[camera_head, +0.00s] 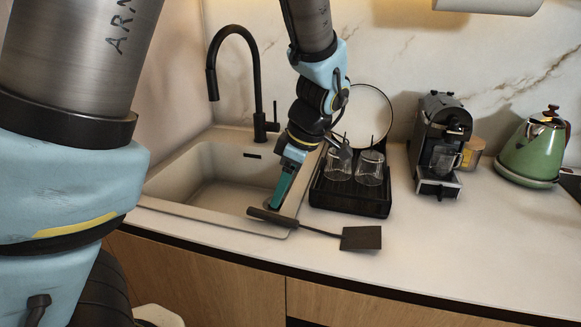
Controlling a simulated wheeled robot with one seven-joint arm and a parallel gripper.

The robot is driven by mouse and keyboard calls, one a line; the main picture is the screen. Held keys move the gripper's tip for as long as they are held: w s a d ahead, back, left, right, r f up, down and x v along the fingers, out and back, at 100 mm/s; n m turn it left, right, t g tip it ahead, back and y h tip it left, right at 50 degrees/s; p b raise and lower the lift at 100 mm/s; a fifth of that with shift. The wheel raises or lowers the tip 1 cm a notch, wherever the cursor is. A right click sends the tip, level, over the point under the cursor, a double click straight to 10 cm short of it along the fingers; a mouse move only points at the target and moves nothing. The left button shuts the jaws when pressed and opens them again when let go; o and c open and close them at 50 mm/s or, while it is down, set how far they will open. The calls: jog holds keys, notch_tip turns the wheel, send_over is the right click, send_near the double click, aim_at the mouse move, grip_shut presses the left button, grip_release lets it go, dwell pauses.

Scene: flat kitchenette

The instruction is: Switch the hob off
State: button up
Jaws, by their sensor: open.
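No hob and no hob knob can be made out in the head view. My gripper (280,194) hangs low over the right side of the sink, with its teal finger pointing down. It is open, and nothing shows between its fingers. The finger gap is seen almost edge-on. The tip is close to the handle end of a black spatula (361,238) on the counter; whether they touch cannot be told.
The sink (215,180) has a black tap (256,90). A black rack (350,196) with upturned glasses (370,168), a coffee machine (437,140), a jar (473,152) and a green kettle (533,152) stand right.

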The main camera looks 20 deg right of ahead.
jog(key=b+v, duration=0.2)
jog(key=v, duration=0.9)
jog(key=w+a+f+m+h, duration=0.1)
jog(key=a+f+m, duration=0.2)
jog(key=a, duration=0.6)
jog(key=w+a+f+m+h, duration=0.1)
jog(key=a+f+m, duration=0.3)
jog(key=a, duration=0.6)
jog(key=w+a+f+m+h, duration=0.1)
jog(key=w+a+f+m, duration=0.2)
jog(key=a, duration=0.7)
jog(key=shift+a+f+m+g, duration=0.25)
jog(key=shift+f+m+g, duration=0.2)
jog(key=shift+m, duration=0.25)
jog(key=shift+w, duration=0.2)
grip_shut()
